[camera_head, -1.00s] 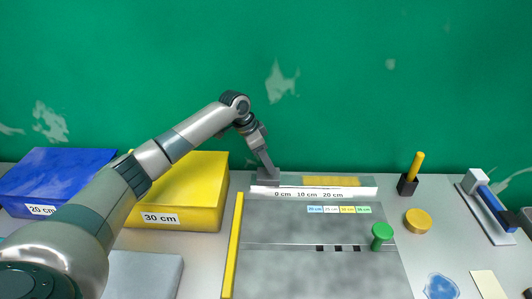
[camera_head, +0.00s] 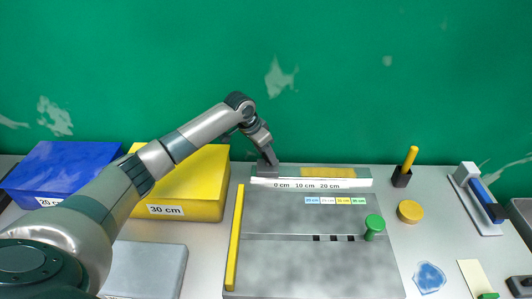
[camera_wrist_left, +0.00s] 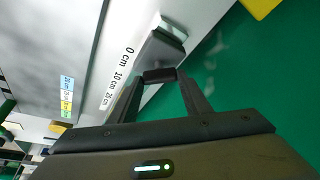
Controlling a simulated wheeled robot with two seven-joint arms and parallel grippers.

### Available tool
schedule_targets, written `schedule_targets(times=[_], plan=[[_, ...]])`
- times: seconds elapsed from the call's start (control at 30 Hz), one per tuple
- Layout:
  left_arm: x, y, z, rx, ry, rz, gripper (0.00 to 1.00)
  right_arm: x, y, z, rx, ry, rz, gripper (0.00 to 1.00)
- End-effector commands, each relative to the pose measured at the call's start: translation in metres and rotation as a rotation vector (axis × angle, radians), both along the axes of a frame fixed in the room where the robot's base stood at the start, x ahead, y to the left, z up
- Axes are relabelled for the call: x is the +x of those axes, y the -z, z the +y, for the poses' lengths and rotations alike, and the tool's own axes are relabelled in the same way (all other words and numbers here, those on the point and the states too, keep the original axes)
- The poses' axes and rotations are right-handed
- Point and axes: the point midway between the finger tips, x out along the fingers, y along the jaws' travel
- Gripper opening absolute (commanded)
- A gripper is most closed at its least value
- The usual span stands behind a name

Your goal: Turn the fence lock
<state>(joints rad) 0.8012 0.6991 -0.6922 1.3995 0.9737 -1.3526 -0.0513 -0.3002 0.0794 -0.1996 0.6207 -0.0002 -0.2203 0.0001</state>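My left gripper (camera_head: 266,162) reaches down to the left end of the white scale strip, at the back of the grey board (camera_head: 320,265). In the left wrist view my left gripper (camera_wrist_left: 160,80) has its two fingertips on either side of a small dark piece (camera_wrist_left: 160,75), seemingly the fence lock, and looks shut on it. A grey block (camera_wrist_left: 165,45) sits just beyond this piece, by the scale strip (camera_wrist_left: 118,75) marked 0, 10 and 20 cm. The fingers hide part of the dark piece, and its turn angle is unclear. My right gripper is not in view.
A yellow box (camera_head: 205,185) and a blue box (camera_head: 70,170) stand left. A yellow bar (camera_head: 235,240) lies along the board's left edge. A green knob (camera_head: 374,226) stands on its right side. A yellow disc (camera_head: 410,211) and black holder (camera_head: 402,177) are farther right.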

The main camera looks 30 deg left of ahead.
Motion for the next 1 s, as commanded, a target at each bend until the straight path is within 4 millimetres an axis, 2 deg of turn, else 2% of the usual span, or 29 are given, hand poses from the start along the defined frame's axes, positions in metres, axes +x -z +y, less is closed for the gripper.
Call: schedule_targets(times=[0.03,0.07,0.1,0.57,0.77,1.0], plan=[[0.001,-0.002,0.001,0.000,-0.001,-0.004,0.53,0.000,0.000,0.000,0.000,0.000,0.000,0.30],[0.001,-0.002,0.000,0.000,-0.001,-0.004,0.60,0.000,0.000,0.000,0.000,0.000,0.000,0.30],[0.001,-0.002,0.001,0.001,0.000,-0.004,0.62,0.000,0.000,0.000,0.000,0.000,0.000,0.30],[-0.001,-0.006,0.001,0.000,0.001,-0.003,0.62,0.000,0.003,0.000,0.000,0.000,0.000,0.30],[-0.009,-0.025,0.005,0.001,0.001,-0.005,0.62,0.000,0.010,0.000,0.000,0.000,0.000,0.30],[-0.024,-0.066,0.013,0.001,0.002,-0.006,0.62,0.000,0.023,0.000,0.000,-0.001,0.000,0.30]])
